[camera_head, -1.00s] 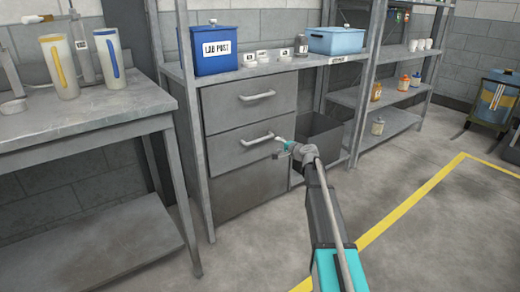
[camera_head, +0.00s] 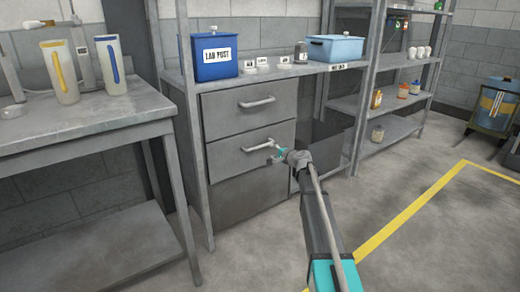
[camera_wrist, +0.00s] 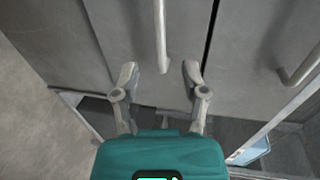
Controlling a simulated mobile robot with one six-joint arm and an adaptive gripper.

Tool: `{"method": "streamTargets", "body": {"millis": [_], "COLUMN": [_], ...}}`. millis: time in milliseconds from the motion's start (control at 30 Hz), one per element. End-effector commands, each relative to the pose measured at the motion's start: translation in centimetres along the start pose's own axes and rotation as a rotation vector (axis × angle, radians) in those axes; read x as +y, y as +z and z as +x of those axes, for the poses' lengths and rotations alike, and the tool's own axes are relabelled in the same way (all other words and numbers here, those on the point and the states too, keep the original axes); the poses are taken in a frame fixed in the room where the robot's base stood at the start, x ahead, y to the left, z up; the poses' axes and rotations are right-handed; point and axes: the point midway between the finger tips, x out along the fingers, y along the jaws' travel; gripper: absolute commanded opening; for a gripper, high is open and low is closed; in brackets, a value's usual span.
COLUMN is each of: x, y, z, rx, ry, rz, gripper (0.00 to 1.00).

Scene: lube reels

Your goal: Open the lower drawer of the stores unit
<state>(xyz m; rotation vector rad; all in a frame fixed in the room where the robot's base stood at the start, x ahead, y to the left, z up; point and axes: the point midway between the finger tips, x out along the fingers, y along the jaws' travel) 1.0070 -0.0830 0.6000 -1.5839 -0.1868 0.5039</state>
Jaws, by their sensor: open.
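The stores unit (camera_head: 232,203) is a grey cabinet with two drawers above a plain lower panel. The lower drawer (camera_head: 225,160) looks shut, flush with the upper drawer (camera_head: 225,117). Its pale bar handle (camera_head: 257,146) also shows in the wrist view (camera_wrist: 161,35). My gripper (camera_head: 277,154) is at the right end of this handle in the head view. In the wrist view my gripper (camera_wrist: 161,76) has its two fingers spread apart, with the handle lined up between them and just ahead of the tips. Nothing is held. Contact with the handle cannot be told.
The upper handle (camera_head: 257,103) sits above. A blue box (camera_head: 216,58) and a light blue bin (camera_head: 335,48) stand on top. A workbench (camera_head: 85,125) is at left, open shelving (camera_head: 390,88) at right. The floor in front (camera_head: 265,245) is clear.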

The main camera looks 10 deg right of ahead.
Motion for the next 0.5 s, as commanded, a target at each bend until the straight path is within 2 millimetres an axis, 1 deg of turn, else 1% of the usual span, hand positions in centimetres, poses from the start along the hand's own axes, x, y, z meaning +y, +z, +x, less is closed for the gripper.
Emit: {"method": "streamTargets", "body": {"millis": [33, 500], "x": [0.1, 0.1], "y": [-0.2, -0.1], "z": [1.0, 8.1], "rx": [-0.001, 0.0], "ry": [0.0, 0.0], "rz": [-0.001, 0.0], "gripper": [0.57, 0.57]}}
